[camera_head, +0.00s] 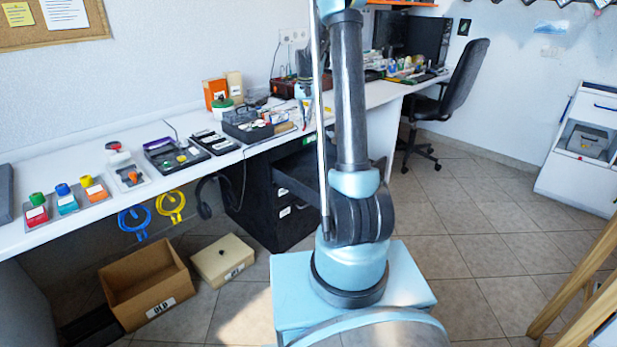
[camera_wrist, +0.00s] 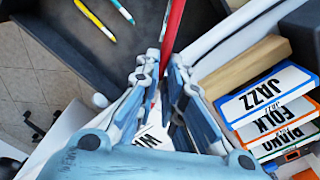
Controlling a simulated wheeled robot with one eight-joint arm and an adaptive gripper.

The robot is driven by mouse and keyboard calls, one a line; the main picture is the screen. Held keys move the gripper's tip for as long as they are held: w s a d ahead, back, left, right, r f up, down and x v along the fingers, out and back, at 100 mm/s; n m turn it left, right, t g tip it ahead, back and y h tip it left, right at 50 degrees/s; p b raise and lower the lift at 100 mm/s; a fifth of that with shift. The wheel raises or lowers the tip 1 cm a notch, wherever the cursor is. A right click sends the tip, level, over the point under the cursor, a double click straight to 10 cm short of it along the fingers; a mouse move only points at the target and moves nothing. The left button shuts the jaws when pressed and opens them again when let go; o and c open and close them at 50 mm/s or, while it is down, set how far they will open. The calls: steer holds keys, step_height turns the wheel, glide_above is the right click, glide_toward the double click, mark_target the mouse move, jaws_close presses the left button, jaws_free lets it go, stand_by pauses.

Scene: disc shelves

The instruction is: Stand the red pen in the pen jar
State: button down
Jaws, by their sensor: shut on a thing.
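The red pen (camera_wrist: 173,28) is between the fingertips of my gripper (camera_wrist: 166,72) in the wrist view. The gripper is shut on it, and its upper part sticks out beyond the fingers. In the head view my gripper (camera_head: 304,95) is small, above the bench edge near the open dark drawer (camera_head: 300,185). I cannot pick out the pen jar for certain in either view.
In the wrist view a yellow pen (camera_wrist: 95,20) and a white-blue pen (camera_wrist: 120,10) lie in the dark drawer. Labelled cases (camera_wrist: 265,95) stand close on the right. The bench (camera_head: 120,190) holds trays and several coloured containers. An office chair (camera_head: 462,85) stands behind.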

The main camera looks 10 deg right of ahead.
mark_target(308, 179)
steer(key=shift+w+d, duration=0.1)
steer(key=shift+w, duration=0.4)
steer(key=s+r+n, duration=0.3)
steer(key=s, duration=0.2)
step_height(308, 179, down, 28)
steer(key=shift+s+d+f, duration=0.1)
stand_by(0.6)
steer(key=c, duration=1.7)
jaws_free()
